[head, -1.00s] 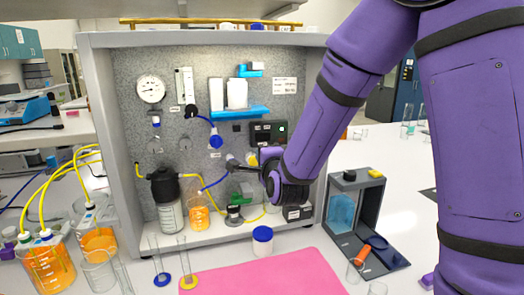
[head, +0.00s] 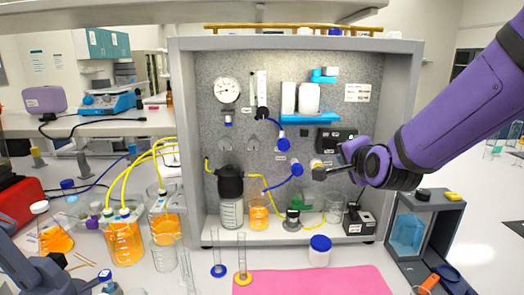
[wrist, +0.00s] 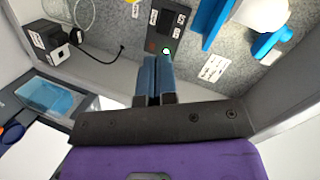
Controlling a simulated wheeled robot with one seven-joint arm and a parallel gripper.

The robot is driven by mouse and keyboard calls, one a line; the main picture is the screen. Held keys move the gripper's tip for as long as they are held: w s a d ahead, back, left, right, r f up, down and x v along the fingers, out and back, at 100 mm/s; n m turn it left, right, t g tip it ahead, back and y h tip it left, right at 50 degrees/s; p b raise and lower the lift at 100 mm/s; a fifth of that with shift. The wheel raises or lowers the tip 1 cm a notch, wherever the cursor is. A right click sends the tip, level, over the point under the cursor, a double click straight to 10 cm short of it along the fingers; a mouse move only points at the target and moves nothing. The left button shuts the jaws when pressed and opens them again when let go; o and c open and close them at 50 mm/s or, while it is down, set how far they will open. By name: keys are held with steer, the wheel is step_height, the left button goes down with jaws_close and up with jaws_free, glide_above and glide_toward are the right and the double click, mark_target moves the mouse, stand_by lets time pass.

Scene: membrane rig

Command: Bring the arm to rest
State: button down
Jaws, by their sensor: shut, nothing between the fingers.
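My purple arm reaches in from the right in the head view. My gripper (head: 330,173) is shut and empty, in front of the right part of the rig's grey speckled panel (head: 350,115). In the wrist view my gripper (wrist: 157,62) shows its two fingers side by side, closed together. Its tips are near a dark control box with a lit indicator; I cannot tell whether they touch it. The same dark control box (head: 336,139) shows in the head view, just above my gripper.
The rig's grey frame (head: 402,130) stands close around my gripper. A grey open box (head: 425,225) stands at right. A pink mat (head: 315,282) lies in front.

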steer(key=s+d+r+n+g, duration=0.1)
steer(key=s+d+n+g, duration=0.2)
steer(key=s, duration=0.6)
steer(key=s+d+r+n+g, duration=0.1)
steer(key=s+d+n+g, duration=0.1)
steer(key=s+n, duration=0.3)
steer(key=s+d+r+n+g+h, duration=0.1)
steer(key=s+d+r+n+g, duration=0.1)
steer(key=s, duration=1.2)
steer(key=d+n+g, duration=0.1)
steer(key=n+g, duration=0.1)
steer(key=shift+d+n, duration=0.3)
